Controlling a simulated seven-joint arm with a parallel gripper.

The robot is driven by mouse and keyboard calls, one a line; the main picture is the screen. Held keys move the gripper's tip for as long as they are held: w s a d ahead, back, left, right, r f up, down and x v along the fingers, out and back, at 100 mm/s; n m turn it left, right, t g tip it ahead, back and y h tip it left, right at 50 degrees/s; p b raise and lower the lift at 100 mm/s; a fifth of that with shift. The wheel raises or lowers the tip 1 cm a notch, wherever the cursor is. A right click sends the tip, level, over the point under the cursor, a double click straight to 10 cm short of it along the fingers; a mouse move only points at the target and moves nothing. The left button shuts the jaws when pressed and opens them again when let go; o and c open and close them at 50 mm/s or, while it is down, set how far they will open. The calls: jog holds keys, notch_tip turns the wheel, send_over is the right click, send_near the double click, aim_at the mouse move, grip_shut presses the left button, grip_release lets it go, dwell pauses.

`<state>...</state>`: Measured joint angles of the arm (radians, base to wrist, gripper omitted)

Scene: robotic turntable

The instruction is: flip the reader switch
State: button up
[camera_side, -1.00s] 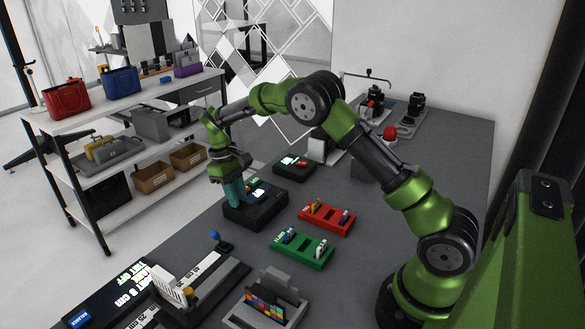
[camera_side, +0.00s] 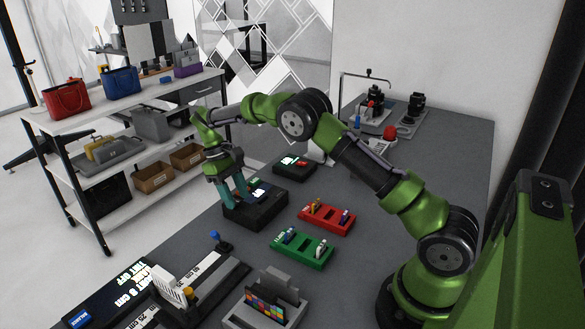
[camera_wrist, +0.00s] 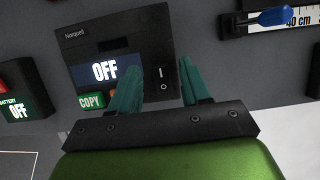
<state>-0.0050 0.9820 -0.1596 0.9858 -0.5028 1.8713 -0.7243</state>
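The reader is a black box (camera_side: 262,211) on the table, under my gripper in the side view. In the wrist view its panel (camera_wrist: 98,45) shows a lit screen reading OFF (camera_wrist: 104,71), a green COPY button (camera_wrist: 91,101) and a small rocker switch (camera_wrist: 161,78) marked with a line and a circle. My gripper (camera_wrist: 160,75) has two teal fingers spread apart with nothing between them. I cannot tell whether either fingertip touches the panel. The gripper also shows over the reader in the side view (camera_side: 236,200).
A red tray (camera_side: 327,217) and a green tray (camera_side: 302,250) with small pieces lie right of the reader. A small black box (camera_side: 294,166) sits behind it. A slider with a blue knob (camera_wrist: 277,17) is at the wrist view's upper right.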

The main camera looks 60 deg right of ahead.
jog(key=v, duration=0.7)
jog(key=shift+r, duration=0.25)
jog(key=shift+w, duration=0.1)
